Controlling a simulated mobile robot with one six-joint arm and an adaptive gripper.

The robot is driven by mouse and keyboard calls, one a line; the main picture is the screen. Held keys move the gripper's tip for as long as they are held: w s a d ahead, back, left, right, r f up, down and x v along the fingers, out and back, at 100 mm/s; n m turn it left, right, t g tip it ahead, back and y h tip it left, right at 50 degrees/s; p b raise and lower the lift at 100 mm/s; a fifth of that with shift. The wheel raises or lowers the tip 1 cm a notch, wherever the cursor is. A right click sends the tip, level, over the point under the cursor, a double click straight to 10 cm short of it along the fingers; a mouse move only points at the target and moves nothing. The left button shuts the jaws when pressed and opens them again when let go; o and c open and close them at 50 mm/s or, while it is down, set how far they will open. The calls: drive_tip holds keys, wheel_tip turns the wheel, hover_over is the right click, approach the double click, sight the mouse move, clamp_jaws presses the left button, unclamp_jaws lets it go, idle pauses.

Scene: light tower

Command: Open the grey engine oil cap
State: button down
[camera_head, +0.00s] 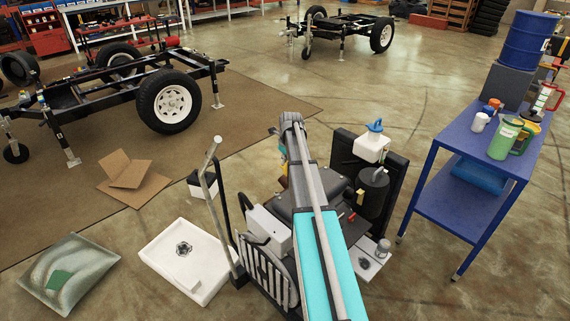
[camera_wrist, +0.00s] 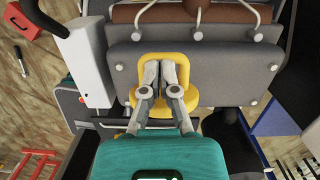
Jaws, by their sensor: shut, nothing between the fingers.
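In the wrist view my gripper (camera_wrist: 166,72) is shut and empty, its two grey fingers close together. The fingertips overlap a yellow fitting (camera_wrist: 163,58) on the front of a grey engine cover (camera_wrist: 222,62); I cannot tell whether they touch it. No grey oil cap can be picked out for certain; it may be hidden behind the fingers. In the head view the engine unit (camera_head: 285,265) stands in the middle, partly covered by my arm, and my gripper is hidden behind the arm.
A white bottle with a blue top (camera_head: 372,145) and a dark cylinder (camera_head: 372,188) stand at the unit's right. A white tray (camera_head: 170,240) and cardboard (camera_head: 140,190) lie left.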

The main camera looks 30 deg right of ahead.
drive_tip(key=shift+s+d, duration=0.1)
drive_tip(key=shift+d, duration=0.05)
drive_tip(key=shift+r, duration=0.15)
wheel_tip(320, 180, up, 10)
drive_tip(key=w+p, duration=0.1)
drive_tip(key=p, duration=0.9)
drive_tip(key=shift+w, duration=0.15)
drive_tip(key=shift+f, duration=0.2)
idle(0.6)
